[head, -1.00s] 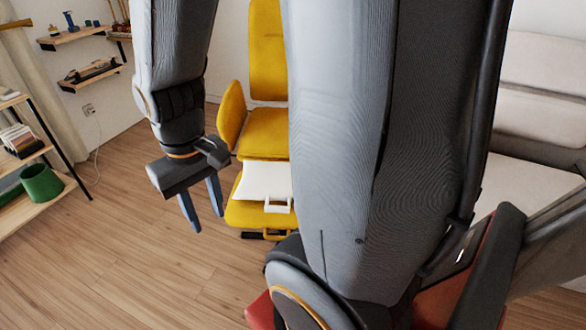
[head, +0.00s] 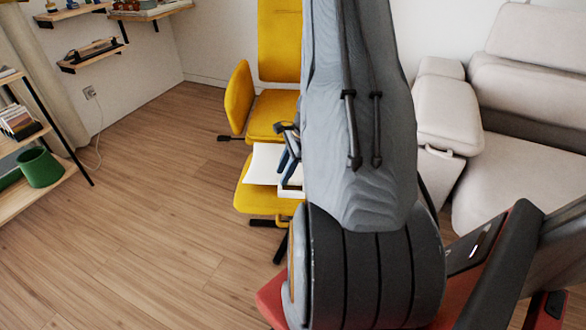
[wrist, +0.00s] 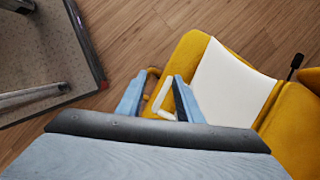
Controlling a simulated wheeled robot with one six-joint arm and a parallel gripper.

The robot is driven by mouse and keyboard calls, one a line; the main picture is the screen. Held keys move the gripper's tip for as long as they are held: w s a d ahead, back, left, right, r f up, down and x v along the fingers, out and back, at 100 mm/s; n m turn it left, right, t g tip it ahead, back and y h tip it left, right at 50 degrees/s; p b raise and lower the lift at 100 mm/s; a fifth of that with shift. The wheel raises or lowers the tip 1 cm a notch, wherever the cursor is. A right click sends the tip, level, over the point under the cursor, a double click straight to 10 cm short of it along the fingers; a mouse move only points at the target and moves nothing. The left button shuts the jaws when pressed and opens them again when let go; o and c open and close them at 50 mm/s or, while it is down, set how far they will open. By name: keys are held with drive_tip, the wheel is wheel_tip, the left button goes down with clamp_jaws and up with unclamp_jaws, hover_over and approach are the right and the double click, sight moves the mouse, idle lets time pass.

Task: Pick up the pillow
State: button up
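A flat white pillow (head: 263,162) with a loop handle (head: 291,190) on its near edge lies on the yellow footstool (head: 258,196). My arm hides its right part in the head view. My gripper (head: 293,165) is at the pillow's right side there, partly hidden by my arm. In the wrist view the pillow (wrist: 228,85) lies right of the fingers. My gripper (wrist: 158,80) is open there, its blue fingers on either side of the white handle (wrist: 163,102). I cannot tell whether a finger touches the handle.
A yellow chair (head: 277,115) stands behind the footstool. A pale sofa (head: 520,130) is at right, with a thick light cushion (head: 449,108) that also has a handle. A shelf unit (head: 30,190) with a green pot (head: 41,168) is at left. The wooden floor (head: 150,230) is clear.

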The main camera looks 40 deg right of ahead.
sight(292, 191)
drive_tip(key=d+f+m, duration=0.1)
drive_tip(key=d+f, duration=0.1)
drive_tip(key=s+d+f+m, duration=0.1)
drive_tip(key=d+f, duration=0.1)
drive_tip(key=d+f+m, duration=0.1)
drive_tip(key=d+f, duration=0.1)
drive_tip(key=shift+s+f+m+t+b, duration=0.1)
drive_tip(key=shift+s+m+t+b, duration=0.05)
drive_tip(key=shift+m+t+b, duration=0.25)
drive_tip(key=shift+f, duration=0.4)
drive_tip(key=x, duration=0.7)
drive_tip(key=shift+f, duration=0.1)
drive_tip(key=shift+c, duration=0.2)
clamp_jaws()
